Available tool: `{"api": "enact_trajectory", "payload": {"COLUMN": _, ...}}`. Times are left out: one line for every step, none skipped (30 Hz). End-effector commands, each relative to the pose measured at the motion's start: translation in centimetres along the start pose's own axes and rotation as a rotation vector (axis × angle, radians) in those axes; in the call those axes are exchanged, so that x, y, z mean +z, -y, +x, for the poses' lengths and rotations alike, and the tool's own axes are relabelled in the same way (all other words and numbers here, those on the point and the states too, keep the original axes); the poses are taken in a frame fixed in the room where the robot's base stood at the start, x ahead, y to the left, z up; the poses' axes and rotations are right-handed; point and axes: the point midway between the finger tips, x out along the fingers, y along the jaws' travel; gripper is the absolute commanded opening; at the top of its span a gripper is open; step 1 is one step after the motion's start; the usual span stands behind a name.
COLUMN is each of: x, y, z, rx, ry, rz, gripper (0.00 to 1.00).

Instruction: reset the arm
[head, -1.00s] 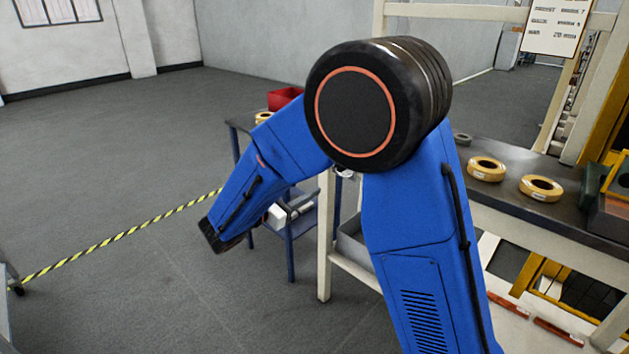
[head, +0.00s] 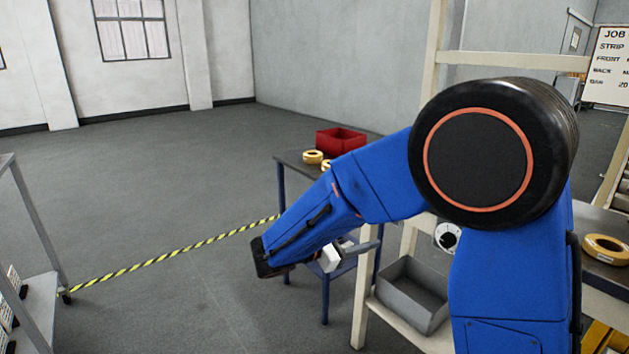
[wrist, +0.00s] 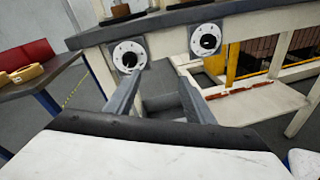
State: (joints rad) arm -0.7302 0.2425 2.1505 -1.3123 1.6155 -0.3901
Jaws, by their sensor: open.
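My gripper (wrist: 158,85) shows in the wrist view with its two grey fingers apart and nothing between them. The gripper end there is small and partly hidden behind the forearm.
A blue-legged side table (head: 292,160) holds a red bin (head: 341,141) and tape rolls (head: 313,157). A grey bin (head: 412,294) sits low in the bench frame. A grey rack (head: 40,285) stands at left. Yellow-black floor tape (head: 170,258) crosses open floor.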

Motion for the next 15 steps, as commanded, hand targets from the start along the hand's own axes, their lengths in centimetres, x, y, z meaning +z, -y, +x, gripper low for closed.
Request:
{"api": "enact_trajectory", "payload": {"x": 1.2, "y": 1.6, "z": 1.4, "rx": -0.052, "ry": -0.029, "rz": 0.037, "gripper": 0.49}}
{"api": "enact_trajectory", "payload": {"x": 1.7, "y": 2.5, "z": 2.0, "rx": -0.081, "ry": -0.049, "rz": 0.059, "gripper": 0.49}}
{"api": "enact_trajectory", "payload": {"x": 2.3, "y": 3.8, "z": 2.9, "rx": -0.12, "ry": -0.073, "rz": 0.087, "gripper": 0.49}}
{"api": "enact_trajectory", "payload": {"x": 2.6, "y": 4.8, "z": 3.4, "rx": -0.149, "ry": -0.092, "rz": 0.108, "gripper": 0.49}}
{"api": "enact_trajectory", "payload": {"x": 3.1, "y": 5.7, "z": 3.9, "rx": -0.178, "ry": -0.109, "rz": 0.13, "gripper": 0.49}}
{"api": "enact_trajectory", "payload": {"x": 3.6, "y": 7.0, "z": 4.5, "rx": -0.215, "ry": -0.134, "rz": 0.162, "gripper": 0.49}}
{"api": "enact_trajectory", "payload": {"x": 3.9, "y": 7.9, "z": 5.0, "rx": -0.243, "ry": -0.151, "rz": 0.185, "gripper": 0.49}}
{"api": "enact_trajectory", "payload": {"x": 4.3, "y": 8.9, "z": 5.3, "rx": -0.27, "ry": -0.169, "rz": 0.209, "gripper": 0.49}}
{"api": "enact_trajectory", "payload": {"x": 4.7, "y": 10.2, "z": 5.8, "rx": -0.307, "ry": -0.192, "rz": 0.242, "gripper": 0.49}}
{"api": "enact_trajectory", "payload": {"x": 5.0, "y": 11.1, "z": 6.0, "rx": -0.335, "ry": -0.21, "rz": 0.268, "gripper": 0.49}}
{"api": "enact_trajectory", "payload": {"x": 5.3, "y": 12.0, "z": 6.3, "rx": -0.362, "ry": -0.228, "rz": 0.294, "gripper": 0.49}}
{"api": "enact_trajectory", "payload": {"x": 5.6, "y": 13.3, "z": 6.6, "rx": -0.398, "ry": -0.25, "rz": 0.328, "gripper": 0.49}}
{"api": "enact_trajectory", "payload": {"x": 5.8, "y": 14.2, "z": 6.7, "rx": -0.424, "ry": -0.267, "rz": 0.355, "gripper": 0.49}}
{"api": "enact_trajectory", "payload": {"x": 6.1, "y": 15.0, "z": 6.9, "rx": -0.45, "ry": -0.283, "rz": 0.384, "gripper": 0.49}}
{"api": "enact_trajectory", "payload": {"x": 6.3, "y": 16.2, "z": 7.0, "rx": -0.484, "ry": -0.305, "rz": 0.421, "gripper": 0.49}}
